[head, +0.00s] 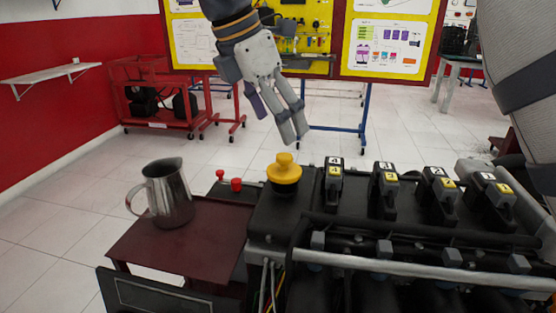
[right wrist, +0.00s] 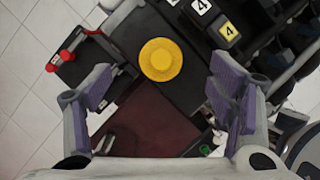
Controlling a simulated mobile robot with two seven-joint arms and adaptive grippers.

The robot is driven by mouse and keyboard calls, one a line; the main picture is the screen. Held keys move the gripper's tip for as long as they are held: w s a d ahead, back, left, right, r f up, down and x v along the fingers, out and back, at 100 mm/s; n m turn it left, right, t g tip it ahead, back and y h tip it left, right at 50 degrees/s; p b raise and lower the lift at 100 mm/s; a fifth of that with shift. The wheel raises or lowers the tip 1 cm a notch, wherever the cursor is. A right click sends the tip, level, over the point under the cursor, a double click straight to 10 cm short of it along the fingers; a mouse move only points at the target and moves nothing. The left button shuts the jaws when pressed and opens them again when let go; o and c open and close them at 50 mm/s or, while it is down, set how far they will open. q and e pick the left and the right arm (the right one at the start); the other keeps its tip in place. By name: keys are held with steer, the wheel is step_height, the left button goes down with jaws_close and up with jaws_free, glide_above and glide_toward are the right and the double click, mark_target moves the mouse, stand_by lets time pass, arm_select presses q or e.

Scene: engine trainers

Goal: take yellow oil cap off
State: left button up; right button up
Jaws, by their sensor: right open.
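The yellow oil cap (head: 284,170) sits upright on the black engine cover (head: 279,208), at its left end. In the right wrist view the cap (right wrist: 161,60) shows from above as a round yellow disc, lying between the two spread fingers. My right gripper (head: 278,122) is open and empty. It hangs above the cap, pointing down, with clear space between the fingertips and the cap. My left gripper is in neither view.
A metal pitcher (head: 168,192) stands on a dark red tray surface (head: 185,244) left of the engine. Red knobs (head: 236,184) sit beside the cap. Several black coils with number labels (head: 384,190) stand in a row to the right. A dark rail (head: 420,232) runs along the engine's front.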

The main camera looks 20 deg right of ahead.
mark_target(283, 155)
steer(key=x, duration=0.5)
steer(key=a+x, duration=0.1)
steer(key=x, duration=0.2)
steer(key=shift+s+f+p, duration=0.1)
steer(key=shift+f+p, duration=0.3)
steer(key=c, duration=1.1)
